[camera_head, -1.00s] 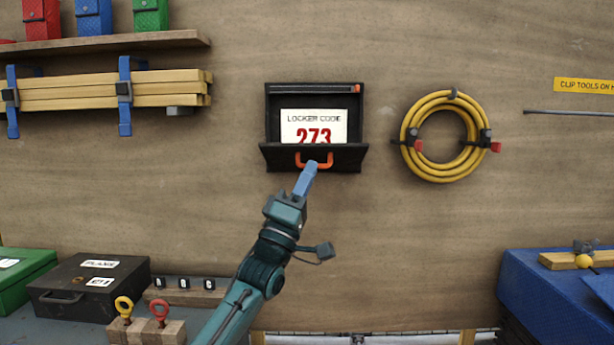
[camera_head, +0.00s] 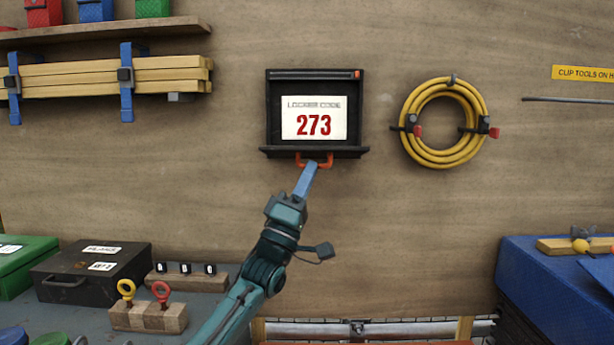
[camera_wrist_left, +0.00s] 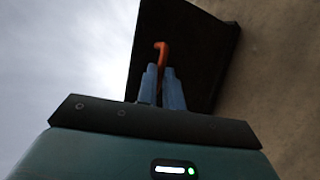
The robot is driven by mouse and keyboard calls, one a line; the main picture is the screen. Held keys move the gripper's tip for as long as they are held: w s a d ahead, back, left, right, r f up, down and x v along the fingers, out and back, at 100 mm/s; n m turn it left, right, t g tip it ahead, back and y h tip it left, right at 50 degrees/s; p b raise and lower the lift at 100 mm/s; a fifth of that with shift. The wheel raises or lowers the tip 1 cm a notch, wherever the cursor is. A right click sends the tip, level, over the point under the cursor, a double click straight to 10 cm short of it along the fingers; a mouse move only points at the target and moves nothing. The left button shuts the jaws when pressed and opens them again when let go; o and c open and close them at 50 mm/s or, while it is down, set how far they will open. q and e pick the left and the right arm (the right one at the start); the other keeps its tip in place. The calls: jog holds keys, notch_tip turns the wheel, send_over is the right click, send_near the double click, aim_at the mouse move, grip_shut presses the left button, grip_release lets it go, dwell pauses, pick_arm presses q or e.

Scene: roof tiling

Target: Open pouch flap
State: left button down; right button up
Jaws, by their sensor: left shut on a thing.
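The black wall pouch (camera_head: 273,110) hangs on the wooden wall with its front flap (camera_head: 345,152) folded down and out. A white card (camera_head: 314,118) inside reads "LOCKER CODE 273", all its digits in view. An orange handle (camera_head: 327,161) is on the flap. My left gripper (camera_head: 310,168), with blue fingers, is shut on the orange handle from below. In the left wrist view, the blue fingers (camera_wrist_left: 162,85) close around the orange handle (camera_wrist_left: 162,48) beneath the dark flap (camera_wrist_left: 205,45). My right gripper is not in view.
A coiled yellow hose (camera_head: 411,98) hangs right of the pouch. Strapped planks (camera_head: 70,82) and a shelf (camera_head: 110,30) are at left. Below stand a black case (camera_head: 70,285), a block with ring bolts (camera_head: 150,318) and a blue chest (camera_head: 540,290).

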pick_arm(q)
jog(key=c, duration=1.9)
grip_release()
jog(key=shift+w+a+f+n+y, duration=0.15)
jog(key=shift+w+f+n+y, duration=0.15)
jog(key=shift+w+f+y, duration=0.3)
jog(key=shift+c, duration=0.2)
jog(key=shift+o, duration=0.7)
jog(key=shift+w+f, duration=0.25)
jog(key=shift+f, duration=0.05)
jog(key=shift+o, duration=1.4)
jog(key=shift+h, duration=0.3)
jog(key=shift+r, duration=0.1)
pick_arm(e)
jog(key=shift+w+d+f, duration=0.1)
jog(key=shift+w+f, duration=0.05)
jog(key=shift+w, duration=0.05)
pick_arm(q)
jog(key=shift+s, duration=0.15)
